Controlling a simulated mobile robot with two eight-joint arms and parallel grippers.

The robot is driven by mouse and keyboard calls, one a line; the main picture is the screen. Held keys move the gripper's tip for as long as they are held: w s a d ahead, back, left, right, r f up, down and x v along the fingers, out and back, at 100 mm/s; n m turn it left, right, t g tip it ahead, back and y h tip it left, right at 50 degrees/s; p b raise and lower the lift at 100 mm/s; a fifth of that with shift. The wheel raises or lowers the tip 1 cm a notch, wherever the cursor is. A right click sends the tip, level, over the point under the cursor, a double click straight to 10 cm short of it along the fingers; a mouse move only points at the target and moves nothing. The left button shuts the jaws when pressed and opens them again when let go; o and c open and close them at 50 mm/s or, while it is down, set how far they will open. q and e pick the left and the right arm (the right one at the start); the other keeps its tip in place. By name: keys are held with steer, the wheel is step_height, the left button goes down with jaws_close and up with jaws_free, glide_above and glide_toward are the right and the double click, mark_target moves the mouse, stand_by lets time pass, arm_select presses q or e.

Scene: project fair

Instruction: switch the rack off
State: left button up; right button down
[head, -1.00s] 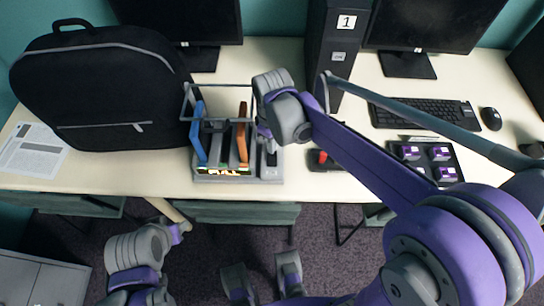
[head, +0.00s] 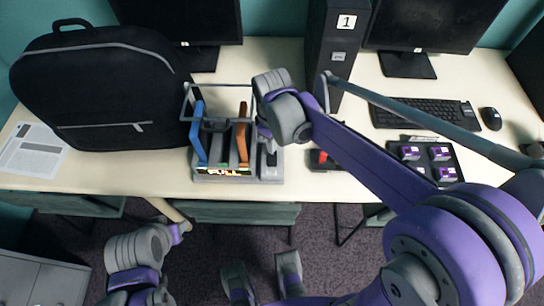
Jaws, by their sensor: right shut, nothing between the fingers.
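The rack (head: 187,176) stands near the table's front edge, left of centre, a grey base with a wire frame above it. A blue slab (head: 198,130) and an orange slab (head: 242,135) stand upright in it. A lit strip on its front reads "FULL" (head: 224,172). My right gripper (head: 267,142) is at the rack's right side, above the end panel (head: 271,172); it is shut and empty. My forearm hides part of it, and I cannot tell whether it touches the rack or a switch. My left gripper (head: 176,232) is low in front of the table; its fingers are unclear.
A black backpack (head: 100,85) stands left of the rack, with a paper sheet (head: 32,150) beside it. A computer tower (head: 335,50) marked 1 stands behind. A red item (head: 322,157) is partly hidden by my arm. A tray (head: 399,170) of purple pieces, a keyboard (head: 420,113) and mouse (head: 491,118) are right.

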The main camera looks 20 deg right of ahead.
steer(key=shift+f+b, duration=0.6)
steer(key=shift+f, duration=0.35)
stand_by(0.3)
steer(key=shift+r, duration=0.1)
steer(key=shift+r+p, duration=2.7)
steer(key=shift+r, duration=0.8)
steer(key=s+d+r+m+t+p, duration=0.2)
steer(key=s+d+m, duration=0.1)
steer(key=s, duration=0.4)
steer(key=s+d+r+m+t+p, duration=0.2)
steer(key=s+d+m+t+p, duration=0.1)
steer(key=s+m, duration=0.2)
steer(key=shift+s+d+r+m, duration=0.3)
steer(key=shift+s+r+m, duration=0.1)
steer(key=shift+s, duration=0.6)
